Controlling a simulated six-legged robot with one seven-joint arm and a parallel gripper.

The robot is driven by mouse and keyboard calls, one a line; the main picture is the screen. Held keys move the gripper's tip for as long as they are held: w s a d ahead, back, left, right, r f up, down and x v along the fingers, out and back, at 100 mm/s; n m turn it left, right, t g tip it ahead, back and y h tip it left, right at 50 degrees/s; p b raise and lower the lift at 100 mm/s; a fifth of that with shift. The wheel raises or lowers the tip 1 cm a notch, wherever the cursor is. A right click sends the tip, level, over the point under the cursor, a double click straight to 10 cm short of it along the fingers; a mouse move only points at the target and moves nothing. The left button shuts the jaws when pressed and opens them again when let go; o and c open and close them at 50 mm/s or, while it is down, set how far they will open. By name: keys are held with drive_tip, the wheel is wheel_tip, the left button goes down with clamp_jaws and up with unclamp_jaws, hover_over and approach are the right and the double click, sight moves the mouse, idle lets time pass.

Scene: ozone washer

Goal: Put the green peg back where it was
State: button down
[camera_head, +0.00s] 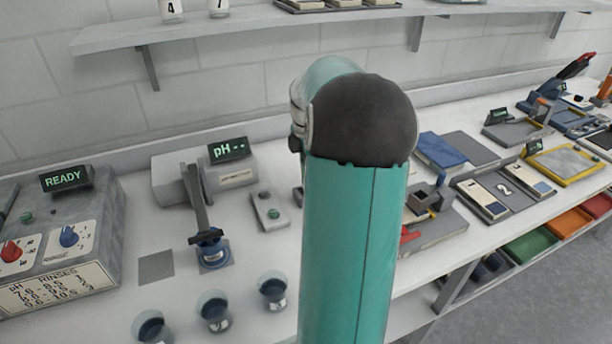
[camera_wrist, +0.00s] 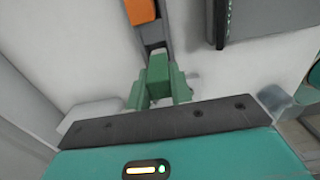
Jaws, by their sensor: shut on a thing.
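In the wrist view, a green block that looks like the green peg (camera_wrist: 158,72) stands between the green-grey fingers of my gripper (camera_wrist: 159,88). My gripper is shut on it. Beyond it runs a narrow grey strip (camera_wrist: 157,32) with an orange block (camera_wrist: 140,11) on it. I cannot tell whether the peg touches the strip or sits in a slot. In the head view my own teal arm hides my gripper and the peg.
In the head view, the counter holds a pH meter (camera_head: 237,176), several cups (camera_head: 214,311), a control box (camera_head: 60,240) and trays (camera_head: 495,190). A shelf (camera_head: 250,24) runs above.

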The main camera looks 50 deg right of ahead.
drive_tip(key=shift+w+f, duration=0.25)
drive_tip(key=shift+f, duration=1.5)
drive_tip(key=shift+f, duration=0.2)
drive_tip(key=c, duration=1.3)
unclamp_jaws()
drive_tip(key=shift+o, duration=0.2)
wheel_tip(320, 180, up, 12)
drive_tip(key=shift+r, duration=0.25)
